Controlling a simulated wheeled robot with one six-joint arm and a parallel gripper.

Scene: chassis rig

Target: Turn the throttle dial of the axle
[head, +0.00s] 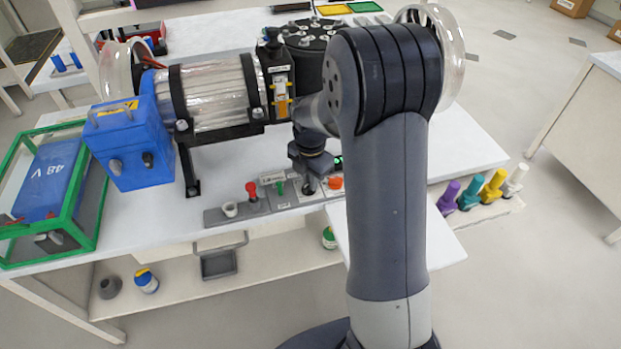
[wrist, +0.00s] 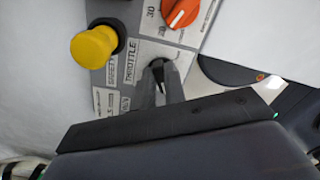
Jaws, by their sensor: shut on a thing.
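The throttle dial (wrist: 158,66) is a small dark knob on a light plate marked THROTTLE in the wrist view. My gripper (wrist: 163,84) is shut on it, with the grey fingers on either side of the knob. The fingers hide much of the dial, so its setting cannot be read. In the head view my gripper (head: 309,186) reaches down to the control strip (head: 270,206) at the table's front edge. The axle assembly (head: 215,95), with a clear ribbed cylinder and black bands, stands behind the strip.
An orange dial (wrist: 180,12) sits close beside the throttle plate. A yellow knob (wrist: 95,47) is on the other side. A red-topped lever (head: 252,190), a green lever (head: 280,187) and a white cup-shaped part (head: 230,209) stand along the strip. A blue box (head: 128,140) is at left.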

